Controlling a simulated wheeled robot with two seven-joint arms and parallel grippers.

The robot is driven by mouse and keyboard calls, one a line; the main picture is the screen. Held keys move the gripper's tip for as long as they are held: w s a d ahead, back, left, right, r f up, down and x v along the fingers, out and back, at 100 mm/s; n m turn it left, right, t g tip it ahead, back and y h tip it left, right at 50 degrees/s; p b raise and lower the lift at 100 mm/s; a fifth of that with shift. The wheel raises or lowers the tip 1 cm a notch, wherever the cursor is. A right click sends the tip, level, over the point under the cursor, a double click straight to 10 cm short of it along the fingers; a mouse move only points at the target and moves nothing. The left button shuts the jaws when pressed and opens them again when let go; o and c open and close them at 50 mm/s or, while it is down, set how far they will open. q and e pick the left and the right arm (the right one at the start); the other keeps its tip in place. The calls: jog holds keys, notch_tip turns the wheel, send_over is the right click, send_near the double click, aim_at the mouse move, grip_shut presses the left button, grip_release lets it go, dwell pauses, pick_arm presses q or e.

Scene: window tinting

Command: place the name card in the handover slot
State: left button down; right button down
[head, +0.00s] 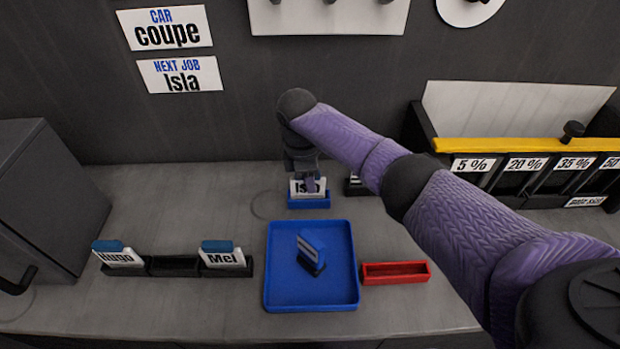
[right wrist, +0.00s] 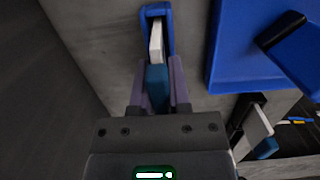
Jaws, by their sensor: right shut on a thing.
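The name card (head: 296,188) is white with a blue top edge and partly legible lettering that fits "Isla". My right gripper (head: 309,182) is shut on its blue top; the grip also shows in the right wrist view (right wrist: 158,88). The card (right wrist: 155,45) stands upright at a small blue slot holder (head: 309,203), its lower edge appearing within the holder's rim (right wrist: 146,12). Whether it touches the bottom is hidden. The gripper covers part of the lettering. My left gripper is not in view.
A red holder (head: 395,273) is empty. A black rack (head: 172,267) holds cards "Hugo" (head: 118,257) and "Mel" (head: 222,258). A wall sign (head: 181,75) reads "Next job Isla". A dark holder stands right of the gripper.

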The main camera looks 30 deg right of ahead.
jog(key=shift+f, duration=0.15)
jog(key=c, duration=0.6)
grip_release()
jog(key=r+p, duration=0.1)
jog(key=r, duration=0.3)
jog(key=a+r+p, duration=0.1)
jog(key=r, duration=0.3)
jog(key=r+p, duration=0.1)
jog(key=r, duration=0.3)
jog(key=shift+w+a+r, duration=0.15)
jog(key=shift+w, duration=0.2)
